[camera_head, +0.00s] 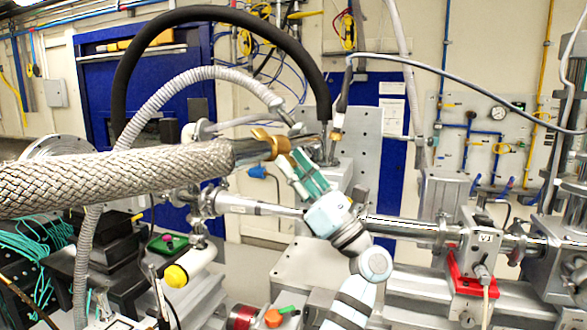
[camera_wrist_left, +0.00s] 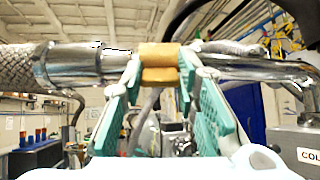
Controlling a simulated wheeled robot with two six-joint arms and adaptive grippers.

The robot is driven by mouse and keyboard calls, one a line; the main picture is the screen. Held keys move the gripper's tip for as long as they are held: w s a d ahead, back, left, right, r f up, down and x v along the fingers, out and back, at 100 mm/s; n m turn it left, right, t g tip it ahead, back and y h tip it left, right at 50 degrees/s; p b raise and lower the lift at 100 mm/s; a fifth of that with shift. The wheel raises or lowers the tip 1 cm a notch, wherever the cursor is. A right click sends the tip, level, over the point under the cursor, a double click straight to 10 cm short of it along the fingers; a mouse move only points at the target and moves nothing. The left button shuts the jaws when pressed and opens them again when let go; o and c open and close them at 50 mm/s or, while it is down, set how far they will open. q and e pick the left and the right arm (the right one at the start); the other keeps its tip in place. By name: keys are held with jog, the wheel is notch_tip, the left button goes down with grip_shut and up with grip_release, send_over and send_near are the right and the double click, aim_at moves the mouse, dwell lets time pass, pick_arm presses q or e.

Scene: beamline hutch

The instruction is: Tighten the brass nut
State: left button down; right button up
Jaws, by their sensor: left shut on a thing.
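The brass nut (camera_head: 277,143) sits on a metal fitting at the end of a thick braided metal hose (camera_head: 120,178) that comes in from the left. My left gripper (camera_head: 292,162) reaches up to it from below, with green-padded fingers. In the left wrist view the brass nut (camera_wrist_left: 160,60) lies between the fingertips of my left gripper (camera_wrist_left: 161,75), one finger on each side. The braided hose (camera_wrist_left: 15,68) is on the left of it there, and a bright metal pipe (camera_wrist_left: 250,68) continues to the right. My right gripper does not show.
A black hose (camera_head: 205,14) and a grey corrugated hose (camera_head: 160,95) arch above and behind the nut. A horizontal beam pipe (camera_head: 400,228) runs below and behind the gripper. A red clamp stand (camera_head: 462,285) stands at the lower right.

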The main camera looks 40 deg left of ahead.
aim_at(282, 140)
pick_arm(q)
jog(key=shift+d+r+h, duration=0.25)
jog(key=shift+r+h, duration=0.3)
jog(key=shift+h, duration=0.25)
jog(key=shift+w+d+r+n+h+p, duration=0.15)
jog(key=shift+r+n+h+p, duration=0.25)
jog(key=shift+h+p, duration=0.4)
notch_tip(282, 140, up, 3)
jog(key=h+p, duration=0.4)
jog(key=p, duration=0.1)
jog(key=shift+d+g+h, duration=0.1)
jog(key=shift+g+h, duration=0.2)
jog(key=shift+h, duration=0.1)
jog(key=shift+h+p, duration=0.4)
jog(key=shift+p, duration=0.2)
jog(key=shift+a+r+h, duration=0.25)
jog(key=shift+r+h, duration=0.05)
jog(key=shift+h, duration=0.6)
jog(key=shift+a+r+h, duration=0.2)
jog(key=shift+r+h, duration=0.2)
jog(key=shift+h, duration=0.7)
jog(key=shift+a+r+h+b, duration=0.25)
jog(key=shift+h+b, duration=0.25)
jog(key=shift+b, duration=0.5)
jog(key=shift+f+h, duration=0.1)
jog(key=shift+h, duration=0.2)
jog(key=shift+d, duration=0.1)
